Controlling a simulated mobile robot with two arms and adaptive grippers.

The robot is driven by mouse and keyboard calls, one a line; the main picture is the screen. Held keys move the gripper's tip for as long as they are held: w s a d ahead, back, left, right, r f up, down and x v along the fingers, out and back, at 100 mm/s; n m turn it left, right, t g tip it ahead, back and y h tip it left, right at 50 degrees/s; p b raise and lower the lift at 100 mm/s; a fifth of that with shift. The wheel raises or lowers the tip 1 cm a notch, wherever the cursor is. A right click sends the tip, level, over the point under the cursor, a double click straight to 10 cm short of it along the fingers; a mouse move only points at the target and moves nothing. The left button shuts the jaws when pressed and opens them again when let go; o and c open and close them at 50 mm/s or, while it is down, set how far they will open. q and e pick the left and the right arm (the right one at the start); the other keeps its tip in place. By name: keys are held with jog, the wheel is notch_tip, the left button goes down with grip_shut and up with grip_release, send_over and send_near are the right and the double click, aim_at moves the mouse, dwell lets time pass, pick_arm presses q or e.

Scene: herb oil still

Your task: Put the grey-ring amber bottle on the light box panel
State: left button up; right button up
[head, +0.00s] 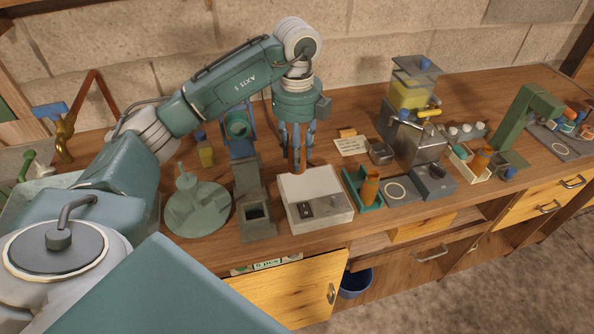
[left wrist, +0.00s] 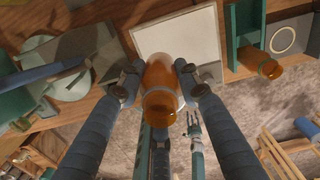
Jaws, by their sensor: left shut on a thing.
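My left gripper (head: 297,160) points down over the light box and is shut on an amber bottle (left wrist: 160,84). A greyish ring shows around this bottle in the left wrist view. In the head view the bottle (head: 298,165) is mostly hidden between the fingers. The light box panel (head: 310,186) is the pale top of a white box on the bench; it also shows in the left wrist view (left wrist: 190,37). The bottle is over the panel's back part; I cannot tell whether it touches. My right gripper (left wrist: 193,126) seems to show small in the left wrist view; its jaws are unclear.
A third amber bottle (head: 482,160) stands in a cream holder further right. A green stand (head: 253,218) and a round green base (head: 197,212) are close on the left.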

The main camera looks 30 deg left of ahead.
pick_arm(q)
notch_tip(320, 180, down, 2)
jog(key=shift+a+f, duration=0.1)
jog(key=shift+f, duration=0.15)
notch_tip(320, 180, down, 3)
jog(key=shift+f+p, duration=0.2)
jog(key=shift+p, duration=0.45)
jog(key=shift+f, duration=0.4)
pick_arm(e)
jog(key=shift+s+d+r, duration=0.15)
jog(key=shift+s+r, duration=0.55)
jog(key=shift+s, duration=0.05)
pick_arm(q)
jog(key=o, duration=1)
jog(key=shift+c, duration=0.2)
jog(key=shift+o, duration=1.3)
pick_arm(e)
jog(key=shift+s+d, duration=0.1)
jog(key=shift+d, duration=0.35)
